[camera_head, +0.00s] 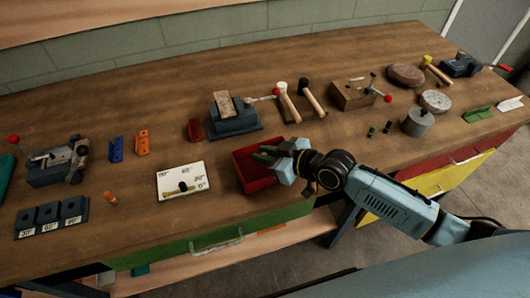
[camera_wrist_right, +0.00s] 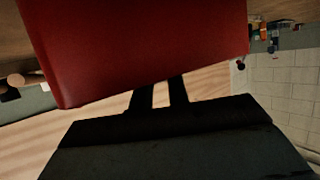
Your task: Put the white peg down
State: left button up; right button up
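I cannot make out a white peg in either view. My right gripper (camera_head: 266,155) is at the red bin (camera_head: 244,176) in the head view, with its fingers over the bin's far right part. In the right wrist view a red wall of the bin (camera_wrist_right: 140,45) fills the upper middle. The two dark fingers of the right gripper (camera_wrist_right: 158,92) stand apart with a gap between them. Their tips are hidden behind the red wall, so I cannot tell whether they hold anything. My left gripper is not in view.
A white card with marked angles (camera_head: 183,182) lies left of the bin. Dark angle blocks (camera_head: 50,216) and a vise (camera_head: 58,163) are at the left. A dark block stand (camera_head: 234,120) and hammers (camera_head: 288,101) are behind the bin. Wood is clear between the card and the stand.

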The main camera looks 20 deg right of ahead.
jog(key=o, duration=0.3)
jog(key=shift+r, duration=0.1)
jog(key=shift+r, duration=0.25)
jog(key=shift+r+p, duration=0.5)
jog(key=shift+p, duration=0.1)
jog(key=shift+f+v, duration=0.1)
jog(key=shift+v, duration=2.85)
jog(key=shift+f+v, duration=0.15)
jog(key=shift+v, duration=2.8)
jog(key=shift+s, duration=0.1)
